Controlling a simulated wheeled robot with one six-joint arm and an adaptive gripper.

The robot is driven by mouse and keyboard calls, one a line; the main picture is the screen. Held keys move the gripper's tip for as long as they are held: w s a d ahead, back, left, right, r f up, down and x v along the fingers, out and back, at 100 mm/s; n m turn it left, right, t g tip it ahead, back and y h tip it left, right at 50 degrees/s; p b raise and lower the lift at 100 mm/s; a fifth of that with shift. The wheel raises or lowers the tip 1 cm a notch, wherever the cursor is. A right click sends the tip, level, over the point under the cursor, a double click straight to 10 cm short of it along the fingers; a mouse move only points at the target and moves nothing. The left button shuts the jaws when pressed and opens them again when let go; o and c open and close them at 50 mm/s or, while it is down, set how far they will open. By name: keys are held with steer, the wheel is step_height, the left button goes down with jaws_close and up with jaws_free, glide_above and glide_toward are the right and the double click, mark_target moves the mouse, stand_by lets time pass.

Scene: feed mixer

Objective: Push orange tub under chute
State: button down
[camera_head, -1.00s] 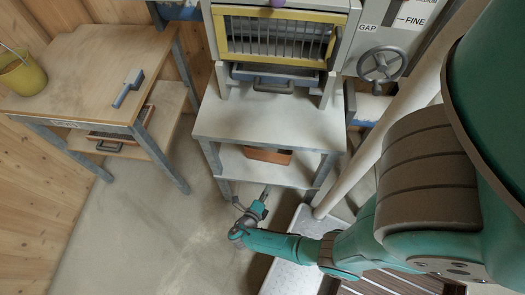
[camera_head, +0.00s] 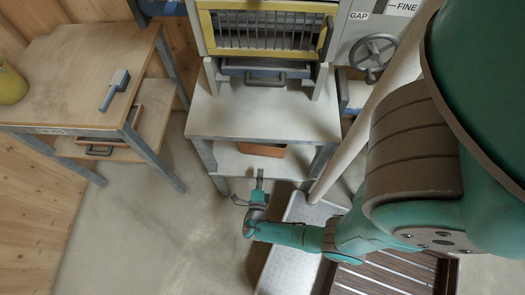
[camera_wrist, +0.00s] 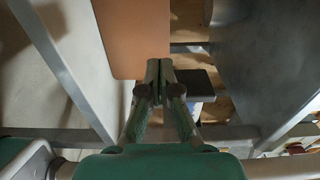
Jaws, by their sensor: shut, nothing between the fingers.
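The orange tub (camera_head: 262,150) is on the lower shelf (camera_head: 235,163) of the bench below the machine. In the head view only a strip of it shows, as the bench top hides the rest. My gripper (camera_head: 260,174) is at the front edge of that shelf, just in front of the tub, pointing toward it. In the wrist view the tub (camera_wrist: 133,38) is a flat orange face at the top. My shut, empty fingers (camera_wrist: 159,66) are at its lower right corner; I cannot tell if they touch it. I cannot make out the chute.
Bench legs (camera_head: 207,165) stand either side of the shelf opening. A pale slanted pipe (camera_head: 350,155) is close on the right. A grey platform (camera_head: 295,260) is below my forearm. A wooden table (camera_head: 75,75) stands left, with clear floor (camera_head: 150,235) between.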

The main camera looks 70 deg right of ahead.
mark_target(263, 148)
steer(key=shift+x, duration=5.05)
steer(key=shift+x, duration=1.65)
